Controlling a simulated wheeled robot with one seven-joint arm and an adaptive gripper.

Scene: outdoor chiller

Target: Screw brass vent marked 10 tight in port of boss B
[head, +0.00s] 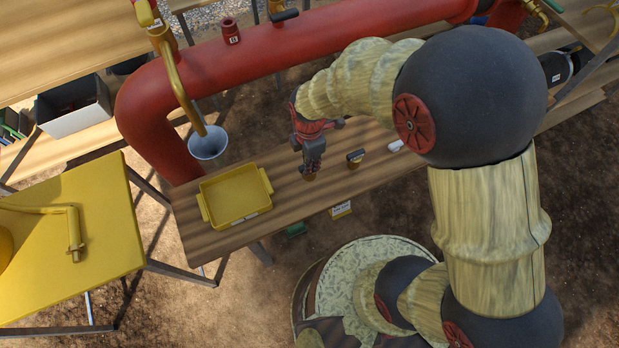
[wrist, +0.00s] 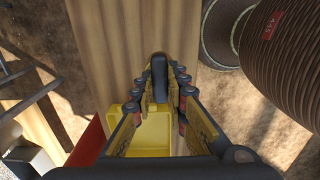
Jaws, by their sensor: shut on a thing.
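My gripper (head: 311,164) points down over the wooden bench, left of its middle. Its fingers are shut on a small vent (head: 309,176), of which only a brass-coloured lower end shows beneath the fingertips. In the wrist view the fingers (wrist: 159,75) meet around a dark piece, and no number is readable. A second vent (head: 354,158) with a dark bar handle stands on the bench just right of the gripper. A red boss (head: 230,32) with a small label, seemingly B, rises from the red pipe behind. Another boss with a dark-handled fitting (head: 281,17) is to its right.
A yellow tray (head: 237,221) sits on the bench left of my gripper. A grey funnel cup (head: 208,143) hangs under a yellow pipe (head: 176,78). The red pipe (head: 250,48) runs behind the bench. A white item (head: 396,146) lies to the right. A yellow table (head: 105,215) stands left.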

